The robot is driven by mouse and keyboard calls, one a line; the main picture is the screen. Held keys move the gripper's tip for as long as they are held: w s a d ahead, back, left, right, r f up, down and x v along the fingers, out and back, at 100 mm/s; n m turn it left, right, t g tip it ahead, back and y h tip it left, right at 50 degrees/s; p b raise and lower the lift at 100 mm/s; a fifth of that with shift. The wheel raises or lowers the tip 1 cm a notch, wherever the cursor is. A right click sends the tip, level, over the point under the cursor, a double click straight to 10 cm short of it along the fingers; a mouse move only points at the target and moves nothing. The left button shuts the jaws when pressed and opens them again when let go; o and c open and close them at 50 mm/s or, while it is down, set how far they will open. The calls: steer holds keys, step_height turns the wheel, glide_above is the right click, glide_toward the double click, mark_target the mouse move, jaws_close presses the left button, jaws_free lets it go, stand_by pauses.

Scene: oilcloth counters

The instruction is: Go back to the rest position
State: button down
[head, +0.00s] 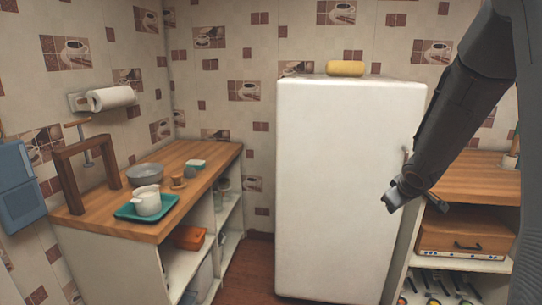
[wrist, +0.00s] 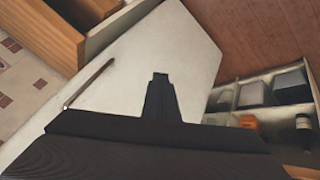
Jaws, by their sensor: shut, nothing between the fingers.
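My gripper (head: 392,198) hangs at the right side of the head view, in front of the right edge of the white fridge (head: 335,190). It is shut and empty. In the wrist view my gripper (wrist: 160,78) points toward the white fridge (wrist: 190,50), with its fingers together. The fridge's handle (wrist: 88,84) shows to the left of the fingers. I cannot tell the exact gap between the gripper and the fridge. My dark arm comes down from the upper right of the head view.
A wooden counter (head: 205,152) on the left holds a teal tray (head: 126,212) with a white pot (head: 147,203), and a grey bowl (head: 146,172). A yellow roll (head: 345,68) lies on the fridge. A wooden bread box (head: 470,235) stands on a shelf at right. Floor shows left of the fridge.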

steer(key=s+a+f+m+g, duration=0.1)
steer(key=s+a+g, duration=0.1)
steer(key=s+a, duration=0.4)
steer(key=s+a+f+m+g+y, duration=0.1)
steer(key=s+a, duration=0.5)
steer(key=s, duration=0.7)
steer(key=s+a+f+m+g, duration=0.1)
steer(key=s+a+m+g, duration=0.2)
steer(key=s+a, duration=0.3)
steer(key=s, duration=0.3)
steer(key=shift+s+a+g+y, duration=0.2)
steer(key=shift+s+g+y, duration=0.1)
steer(key=shift+s+y, duration=0.1)
steer(key=shift+f, duration=0.1)
